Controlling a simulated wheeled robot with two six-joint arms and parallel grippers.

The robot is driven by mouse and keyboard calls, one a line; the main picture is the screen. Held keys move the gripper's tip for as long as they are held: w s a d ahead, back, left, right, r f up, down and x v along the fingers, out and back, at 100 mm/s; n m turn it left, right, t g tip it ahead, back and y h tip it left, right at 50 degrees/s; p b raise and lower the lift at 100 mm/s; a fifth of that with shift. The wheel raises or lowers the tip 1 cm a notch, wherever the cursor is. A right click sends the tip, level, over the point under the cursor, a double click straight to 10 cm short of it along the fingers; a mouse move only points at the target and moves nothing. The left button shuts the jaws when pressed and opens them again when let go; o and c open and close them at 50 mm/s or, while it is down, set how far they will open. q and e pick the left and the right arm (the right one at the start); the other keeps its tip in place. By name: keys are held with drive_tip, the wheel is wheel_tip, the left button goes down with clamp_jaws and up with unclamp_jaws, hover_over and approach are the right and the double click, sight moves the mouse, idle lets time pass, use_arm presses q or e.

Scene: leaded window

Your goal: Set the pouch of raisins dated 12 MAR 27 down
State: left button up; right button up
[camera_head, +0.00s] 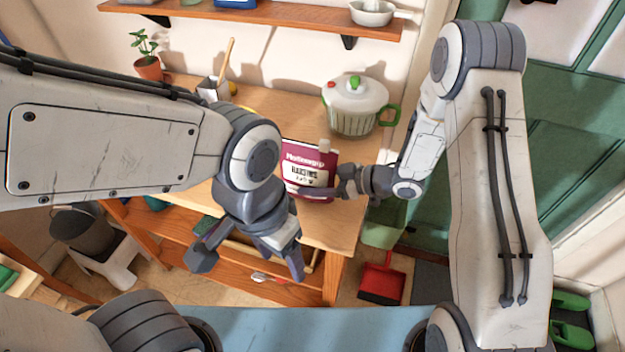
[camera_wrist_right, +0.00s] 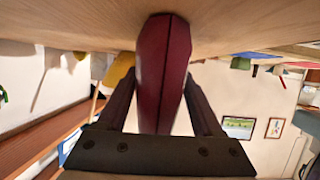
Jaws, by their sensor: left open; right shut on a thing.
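The dark red pouch of raisins (camera_head: 306,160) is upright over the front right part of the wooden table (camera_head: 345,228), its white label facing me. The date on it is too small to read. My right gripper (camera_head: 338,186) is shut on the pouch from the right side. In the right wrist view the pouch (camera_wrist_right: 163,75) is edge-on between the two fingers, its far end at or very near the table surface (camera_wrist_right: 75,25); I cannot tell if it touches. My left gripper (camera_head: 248,262) is open and empty, in front of the table's front edge.
A lidded pot (camera_head: 354,105) with green handles stands behind the pouch. A potted plant (camera_head: 147,62) and a holder with a wooden spoon (camera_head: 214,88) are at the back left. A shelf (camera_head: 270,14) is above. A red dustpan (camera_head: 382,280) is on the floor.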

drive_tip(key=shift+f, duration=0.15)
drive_tip(key=o, duration=1.5)
drive_tip(key=shift+o, duration=0.2)
drive_tip(key=shift+r, duration=0.25)
drive_tip(key=b+v, duration=0.1)
drive_tip(key=v, duration=1.1)
drive_tip(key=shift+f, duration=0.1)
